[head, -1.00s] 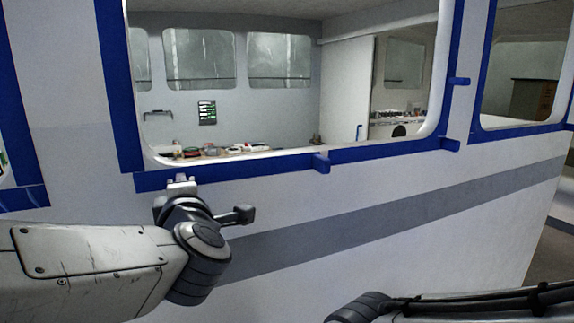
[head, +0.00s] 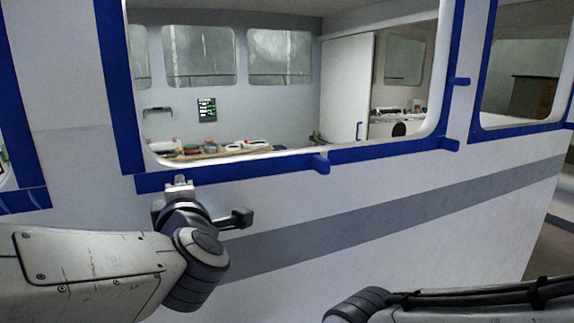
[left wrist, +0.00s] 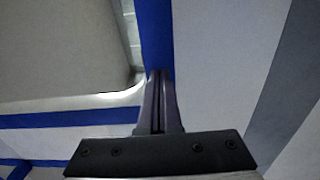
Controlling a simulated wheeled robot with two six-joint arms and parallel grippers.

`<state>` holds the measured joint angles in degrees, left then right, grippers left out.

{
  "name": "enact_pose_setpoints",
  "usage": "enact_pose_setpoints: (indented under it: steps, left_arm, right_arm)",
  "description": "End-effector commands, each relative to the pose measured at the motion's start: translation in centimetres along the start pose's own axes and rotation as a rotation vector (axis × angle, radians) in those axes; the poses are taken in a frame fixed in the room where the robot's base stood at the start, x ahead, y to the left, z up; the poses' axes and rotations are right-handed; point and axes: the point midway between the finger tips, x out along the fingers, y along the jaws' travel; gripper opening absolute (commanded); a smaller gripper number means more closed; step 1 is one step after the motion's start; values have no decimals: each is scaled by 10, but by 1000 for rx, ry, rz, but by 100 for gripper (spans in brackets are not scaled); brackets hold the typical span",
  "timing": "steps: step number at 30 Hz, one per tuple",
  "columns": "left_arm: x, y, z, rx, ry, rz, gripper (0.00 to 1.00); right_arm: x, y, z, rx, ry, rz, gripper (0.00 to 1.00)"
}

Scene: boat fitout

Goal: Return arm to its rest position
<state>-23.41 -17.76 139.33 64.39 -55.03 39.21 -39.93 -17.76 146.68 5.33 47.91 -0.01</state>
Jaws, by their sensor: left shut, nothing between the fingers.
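My left gripper (head: 180,183) is at the lower left of the head view, just below the blue-trimmed sill of the large window. In the left wrist view its two fingers (left wrist: 158,78) are together with nothing between them, in front of the blue tape and the white wall. Whether it touches the wall cannot be told. Part of my right arm (head: 450,302) shows at the bottom right of the head view, but its gripper is outside the picture.
The white cabin wall (head: 400,245) with a grey stripe (head: 380,218) stands close in front. Blue tape (head: 250,170) frames the window openings, with small blue tabs jutting out. Inside, several small items lie on a counter (head: 240,148). A white door (head: 345,90) stands behind.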

Motion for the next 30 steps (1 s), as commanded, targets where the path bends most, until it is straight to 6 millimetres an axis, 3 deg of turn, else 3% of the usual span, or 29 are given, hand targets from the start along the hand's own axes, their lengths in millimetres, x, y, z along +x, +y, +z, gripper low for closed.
enact_pose_setpoints:
  steps: [14, 17, 20, 23, 27, 30]
  left_arm:
    - [2, 0, -6, 0, 0, 0, 0]
    - [1, -3, 4, 22, -37, -10, 0]
    - [-4, -13, 29, 94, -147, -40, 0]
    - [-21, -34, 74, 236, -349, -91, 0]
    - [-78, -86, 139, 551, -741, -171, 0]
    - [-133, -131, 160, 808, -1025, -220, 0]
  right_arm:
    - [-5, 0, 0, 1, 0, 0, 77]
    - [-5, 0, 0, 1, 0, 0, 77]
    - [-5, 0, 0, 1, 0, 0, 77]
    - [-5, 0, 0, 1, 0, 0, 77]
    - [-5, 0, 0, 1, 0, 0, 77]
    - [-5, 0, 0, 1, 0, 0, 77]
